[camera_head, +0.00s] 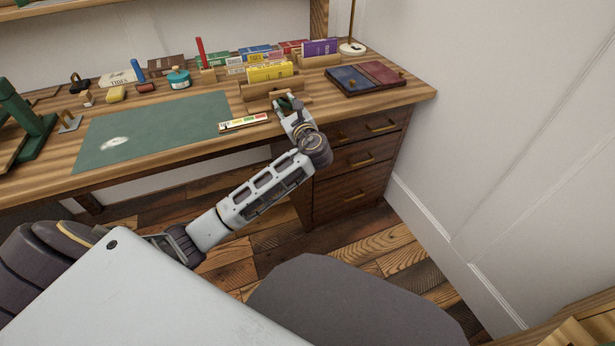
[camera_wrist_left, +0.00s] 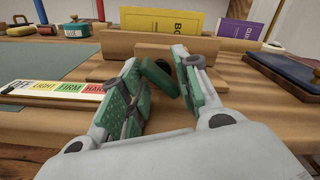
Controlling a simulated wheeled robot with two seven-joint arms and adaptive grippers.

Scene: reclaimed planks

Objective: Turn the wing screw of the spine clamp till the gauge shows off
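The spine clamp is a pair of pale wooden jaws (camera_head: 262,92) at the desk's front edge; they also show in the left wrist view (camera_wrist_left: 115,66). Its dark green wing screw (camera_wrist_left: 160,76) faces me, tilted, between my left fingertips. My left gripper (camera_head: 288,104) reaches the clamp's front; in the left wrist view (camera_wrist_left: 160,78) its green-padded fingers stand apart on either side of the wing. I cannot tell if either pad touches it. The gauge strip (camera_head: 243,122) lies left of the gripper; in the left wrist view (camera_wrist_left: 60,90) it reads OFF, LIGHT, FIRM, HARD. Its pointer is unclear.
A yellow book (camera_head: 270,71) stands behind the clamp, with a purple book (camera_head: 319,47) farther back. Blue and red panels (camera_head: 366,75) lie to the right. A green mat (camera_head: 150,128) covers the left, and a green press (camera_head: 28,118) stands at far left.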

